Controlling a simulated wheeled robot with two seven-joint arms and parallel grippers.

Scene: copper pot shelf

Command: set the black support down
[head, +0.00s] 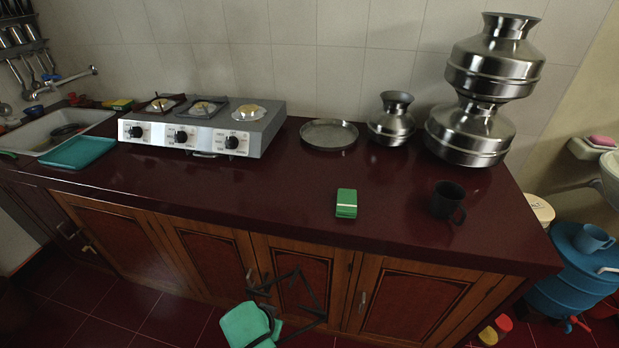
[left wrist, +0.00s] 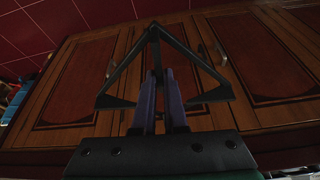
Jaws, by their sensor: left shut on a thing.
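The black support (head: 312,294) is a thin, angular black frame. It is held in front of the wooden cabinet doors, below the counter's front edge. My left gripper (head: 273,312) is shut on it at the bottom middle of the head view. In the left wrist view the support (left wrist: 195,66) shows as an open triangle around the fingers of my left gripper (left wrist: 160,76). The grey stove (head: 225,125) stands at the back left of the counter. Its left and middle burners have dark supports, and its right burner (head: 248,111) has none. My right gripper is not in view.
The dark red counter (head: 255,200) is clear in front of the stove. A green box (head: 346,203) and a dark mug (head: 447,201) stand near its front edge. A steel plate (head: 329,134) and steel pots (head: 468,131) are at the back right. A teal tray (head: 77,152) lies left.

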